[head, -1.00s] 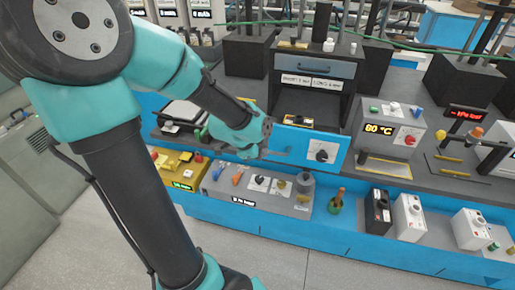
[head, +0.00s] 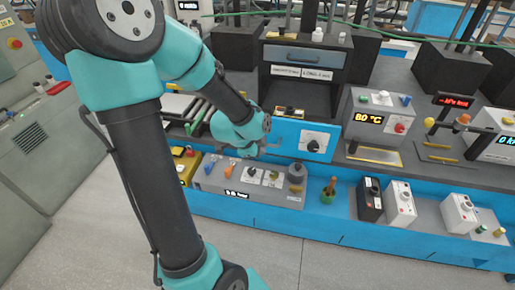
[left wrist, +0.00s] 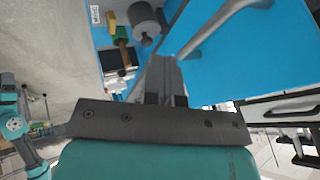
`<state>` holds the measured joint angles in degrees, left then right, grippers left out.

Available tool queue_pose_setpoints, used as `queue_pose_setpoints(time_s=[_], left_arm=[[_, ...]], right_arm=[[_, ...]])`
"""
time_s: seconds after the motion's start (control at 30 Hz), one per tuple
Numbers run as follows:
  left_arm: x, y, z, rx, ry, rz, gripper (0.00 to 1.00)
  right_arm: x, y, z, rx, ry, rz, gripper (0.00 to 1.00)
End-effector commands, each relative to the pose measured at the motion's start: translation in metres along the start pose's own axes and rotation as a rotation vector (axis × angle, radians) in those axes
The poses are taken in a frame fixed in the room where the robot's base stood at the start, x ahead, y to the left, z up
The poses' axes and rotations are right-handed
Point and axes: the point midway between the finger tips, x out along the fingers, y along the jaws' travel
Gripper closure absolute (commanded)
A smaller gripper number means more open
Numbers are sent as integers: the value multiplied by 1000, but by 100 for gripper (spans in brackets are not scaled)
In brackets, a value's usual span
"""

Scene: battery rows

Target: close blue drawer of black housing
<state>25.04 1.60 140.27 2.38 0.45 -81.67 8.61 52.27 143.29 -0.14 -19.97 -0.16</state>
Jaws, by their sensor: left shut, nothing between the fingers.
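The black housing (head: 338,98) stands on the workbench in the head view. Its blue drawer (head: 290,133) sticks out at the front below the opening, with a dark knob on a white plate on its face. An item lies inside the drawer top. My left gripper (head: 268,150) is at the left end of the drawer front, partly hidden by its own wrist. In the left wrist view, the shut fingers (left wrist: 163,65) are empty beside the blue drawer face (left wrist: 240,50), close to its grey bar handle (left wrist: 215,27). Contact cannot be told. My right gripper is not in view.
A grey control box (head: 372,125) with a lit display stands right of the drawer. Black and white boxes (head: 401,203) stand farther right. Open floor lies in front.

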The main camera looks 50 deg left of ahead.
Motion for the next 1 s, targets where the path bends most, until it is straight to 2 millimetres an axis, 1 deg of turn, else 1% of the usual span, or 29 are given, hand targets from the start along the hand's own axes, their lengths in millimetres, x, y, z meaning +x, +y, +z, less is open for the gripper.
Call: queue_pose_setpoints(time_s=[0.23,0.3,0.4,0.5,0.67,1.0], left_arm=[[11,-1,-2,0,2,1,100],[18,-12,0,-1,-3,0,100],[26,-22,2,-2,-6,-2,100],[30,-28,2,-1,-5,-1,100],[33,-32,3,0,-4,-1,100],[33,-32,3,0,-4,-1,100]], right_arm=[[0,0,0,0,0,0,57],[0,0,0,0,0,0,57],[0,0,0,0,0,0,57],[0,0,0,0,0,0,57],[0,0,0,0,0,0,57],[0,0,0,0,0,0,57]])
